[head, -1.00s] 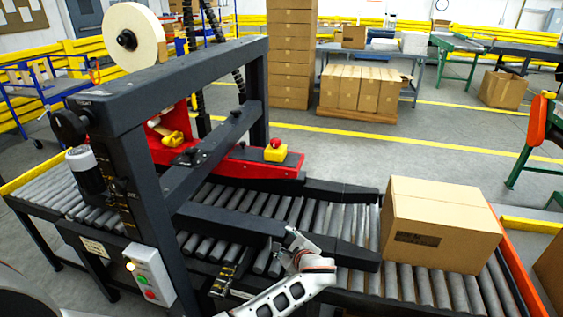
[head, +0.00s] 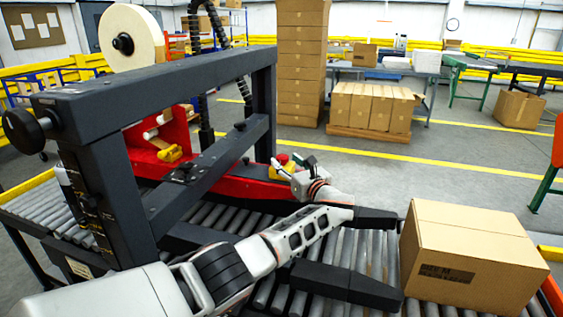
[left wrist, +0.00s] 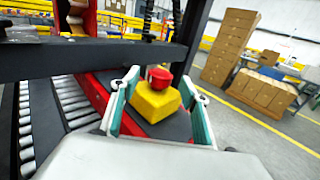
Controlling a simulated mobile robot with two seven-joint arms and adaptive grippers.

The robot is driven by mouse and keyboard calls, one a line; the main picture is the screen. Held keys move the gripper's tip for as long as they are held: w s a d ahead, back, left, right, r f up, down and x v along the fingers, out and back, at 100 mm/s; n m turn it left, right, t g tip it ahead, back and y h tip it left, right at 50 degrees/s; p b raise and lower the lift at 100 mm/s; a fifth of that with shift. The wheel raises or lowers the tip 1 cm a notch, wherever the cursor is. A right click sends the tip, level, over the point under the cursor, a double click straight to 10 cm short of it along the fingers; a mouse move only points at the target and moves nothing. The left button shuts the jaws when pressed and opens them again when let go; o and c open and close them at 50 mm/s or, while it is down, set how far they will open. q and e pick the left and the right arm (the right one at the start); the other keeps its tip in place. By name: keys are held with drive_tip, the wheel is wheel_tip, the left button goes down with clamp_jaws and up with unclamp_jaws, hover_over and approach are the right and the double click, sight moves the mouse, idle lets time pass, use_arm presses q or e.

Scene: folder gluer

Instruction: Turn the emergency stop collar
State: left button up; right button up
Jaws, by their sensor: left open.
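The emergency stop is a red round knob (head: 283,159) on a yellow block (head: 275,172), set on the red-and-black part of the machine. In the head view it is partly hidden behind my left gripper (head: 294,164). In the left wrist view the red knob (left wrist: 160,77) and yellow block (left wrist: 154,99) show between the two fingers of my left gripper (left wrist: 159,81). The fingers are open, one on each side of the block; I cannot tell whether they touch it. No separate collar can be made out. My right gripper is not in view.
A cardboard box (head: 470,255) sits on the roller conveyor at right. Black side guides (head: 345,285) lie along the rollers. Stacked cartons (head: 302,60) stand behind, across open floor.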

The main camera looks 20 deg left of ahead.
sight(285, 161)
use_arm(q)
drive_tip(key=shift+w+a+f+b, duration=0.2)
drive_tip(key=shift+w+a+b, duration=0.05)
drive_tip(key=shift+w+a, duration=0.2)
drive_tip(key=shift+w+a+f+b, duration=0.15)
drive_tip(key=shift+w+a+b, duration=0.05)
drive_tip(key=shift+w+a, duration=0.25)
drive_tip(key=shift+w+a+r, duration=0.2)
drive_tip(key=shift+w+a, duration=0.15)
drive_tip(key=shift+w, duration=0.05)
drive_tip(key=c, duration=1.1)
drive_tip(key=shift+r, duration=0.1)
